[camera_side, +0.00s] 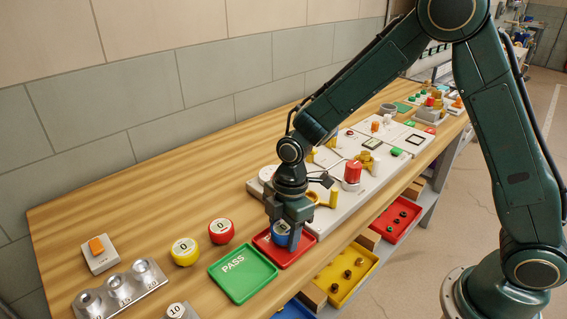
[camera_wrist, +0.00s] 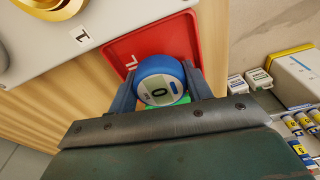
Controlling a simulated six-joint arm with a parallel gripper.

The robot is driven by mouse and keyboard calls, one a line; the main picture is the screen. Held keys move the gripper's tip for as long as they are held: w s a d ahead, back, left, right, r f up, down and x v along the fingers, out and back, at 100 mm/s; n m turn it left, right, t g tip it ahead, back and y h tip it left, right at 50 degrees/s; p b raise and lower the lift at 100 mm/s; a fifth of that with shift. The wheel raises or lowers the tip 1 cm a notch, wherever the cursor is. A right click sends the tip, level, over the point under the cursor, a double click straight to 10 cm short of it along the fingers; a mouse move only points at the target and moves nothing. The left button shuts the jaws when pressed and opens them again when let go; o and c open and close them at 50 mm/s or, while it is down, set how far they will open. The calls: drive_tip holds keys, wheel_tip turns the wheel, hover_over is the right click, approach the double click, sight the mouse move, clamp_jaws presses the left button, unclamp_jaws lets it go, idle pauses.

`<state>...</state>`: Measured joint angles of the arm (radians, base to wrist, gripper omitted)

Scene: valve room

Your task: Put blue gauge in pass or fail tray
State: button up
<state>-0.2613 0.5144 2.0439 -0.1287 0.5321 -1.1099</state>
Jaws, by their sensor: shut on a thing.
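My gripper (camera_side: 284,228) is shut on the blue gauge (camera_side: 281,235), which shows a white face with a 0. In the wrist view the gauge (camera_wrist: 158,78) sits between the two fingers (camera_wrist: 160,92). The gauge is at the red tray (camera_side: 299,254), and the red tray (camera_wrist: 182,38) shows behind it in the wrist view. I cannot tell whether the gauge touches the tray floor. The gripper hides most of the red tray's lettering. The green tray (camera_side: 241,280), marked PASS, lies to the left of the red tray and looks empty.
A yellow gauge (camera_side: 185,251) and a red gauge (camera_side: 221,231) stand left of the trays. A metal block with several round sockets (camera_side: 121,289) is at the front left. A pale board with valves (camera_side: 375,185) lies behind the gripper. Parts bins (camera_side: 345,275) sit below the bench edge.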

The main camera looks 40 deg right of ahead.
drive_tip(key=shift+f, duration=0.1)
drive_tip(key=o, duration=0.9)
drive_tip(key=shift+o, duration=0.2)
drive_tip(key=r, duration=0.3)
drive_tip(key=d+r, duration=0.1)
drive_tip(key=r, duration=0.7)
drive_tip(key=shift+d+r, duration=0.15)
drive_tip(key=shift+r, duration=0.05)
drive_tip(key=shift+s+r, duration=0.1)
drive_tip(key=shift+r, duration=0.3)
